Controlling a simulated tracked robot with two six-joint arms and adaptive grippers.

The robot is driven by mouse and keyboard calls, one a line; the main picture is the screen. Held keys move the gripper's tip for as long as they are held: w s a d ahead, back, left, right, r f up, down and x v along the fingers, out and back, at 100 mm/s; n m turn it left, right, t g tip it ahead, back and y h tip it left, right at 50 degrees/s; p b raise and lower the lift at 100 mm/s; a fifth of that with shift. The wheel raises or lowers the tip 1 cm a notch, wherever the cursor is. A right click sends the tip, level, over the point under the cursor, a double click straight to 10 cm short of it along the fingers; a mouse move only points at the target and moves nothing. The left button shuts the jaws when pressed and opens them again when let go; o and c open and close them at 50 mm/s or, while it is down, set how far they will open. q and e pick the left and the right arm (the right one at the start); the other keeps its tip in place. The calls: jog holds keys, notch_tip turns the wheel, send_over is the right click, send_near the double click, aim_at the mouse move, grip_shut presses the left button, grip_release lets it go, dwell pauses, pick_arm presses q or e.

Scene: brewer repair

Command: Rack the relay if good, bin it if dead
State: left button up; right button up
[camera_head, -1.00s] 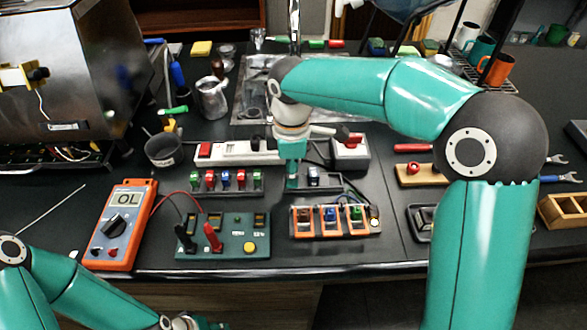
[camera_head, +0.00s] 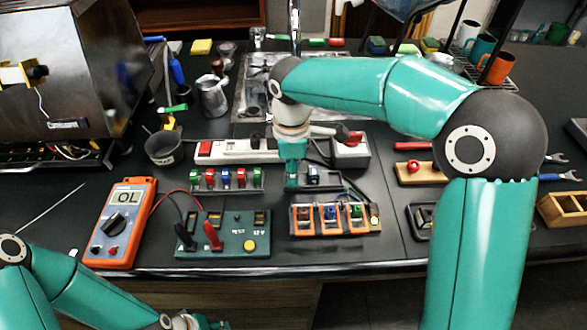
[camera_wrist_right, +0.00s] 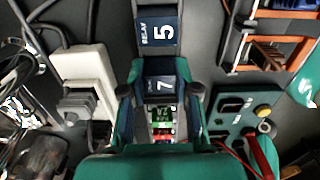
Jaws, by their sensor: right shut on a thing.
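My right gripper (camera_wrist_right: 160,92) is shut on a dark blue relay marked 7 (camera_wrist_right: 163,84), seen in the right wrist view. In the head view the gripper (camera_head: 291,184) points down between two dark racks, and its fingers hide the relay. Another relay, marked 5 (camera_wrist_right: 157,32), sits just beyond it. The left rack (camera_head: 228,190) holds several green, blue and red relays. The green test board (camera_head: 222,248) has a black and a red plug in it. The orange multimeter (camera_head: 118,225) reads OL. My left gripper (camera_head: 190,322) is partly cut off at the bottom edge.
A tray with three orange frames (camera_head: 331,232) stands in front of the right gripper. A white power strip (camera_head: 240,151) lies behind it. A dark labelled cup (camera_head: 163,150) stands at left. A wooden block with a red knob (camera_head: 413,172) is at right.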

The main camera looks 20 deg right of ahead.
dwell(0.4)
jog(key=o, duration=1.1)
notch_tip(320, 180, up, 12)
jog(key=shift+f, duration=0.1)
dwell(0.5)
